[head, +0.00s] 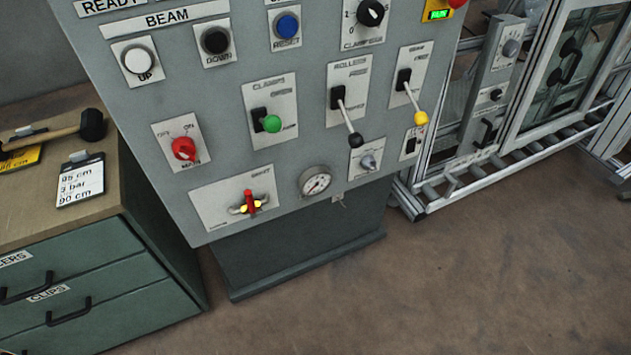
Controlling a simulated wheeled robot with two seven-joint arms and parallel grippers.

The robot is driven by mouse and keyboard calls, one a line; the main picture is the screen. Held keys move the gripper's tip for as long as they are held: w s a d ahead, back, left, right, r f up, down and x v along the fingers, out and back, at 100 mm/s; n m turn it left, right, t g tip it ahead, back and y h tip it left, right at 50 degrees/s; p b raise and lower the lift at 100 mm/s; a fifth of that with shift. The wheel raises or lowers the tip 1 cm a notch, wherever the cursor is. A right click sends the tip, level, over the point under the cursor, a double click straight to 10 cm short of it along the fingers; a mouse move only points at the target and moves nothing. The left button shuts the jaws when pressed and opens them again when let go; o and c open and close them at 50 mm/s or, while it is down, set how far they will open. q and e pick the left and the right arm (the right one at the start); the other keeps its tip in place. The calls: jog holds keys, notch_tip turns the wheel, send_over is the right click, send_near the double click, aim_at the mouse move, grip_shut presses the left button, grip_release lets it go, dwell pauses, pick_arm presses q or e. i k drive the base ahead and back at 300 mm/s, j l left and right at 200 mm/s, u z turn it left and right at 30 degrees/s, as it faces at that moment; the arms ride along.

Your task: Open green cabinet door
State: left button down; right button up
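A green cabinet (130,265) with a brown top stands at the lower left of the head view, cut off by the left and bottom edges. Its visible front has drawers with dark bar handles. The lower drawer handle (69,312) sits below a label reading "CLIPS", and another handle (22,288) is at the left edge under a partly cut label. These drawers look shut. I cannot make out a hinged door on the visible part of the cabinet. Neither of my grippers is in view.
A grey control panel (225,150) with buttons, levers and a gauge stands right of the cabinet. A mallet (92,125) and a note card (80,182) lie on the cabinet top. A metal frame with rollers (480,178) is at the right. The brown floor (480,290) is clear.

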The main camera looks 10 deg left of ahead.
aim_at(126, 317)
jog(key=u, duration=2.2)
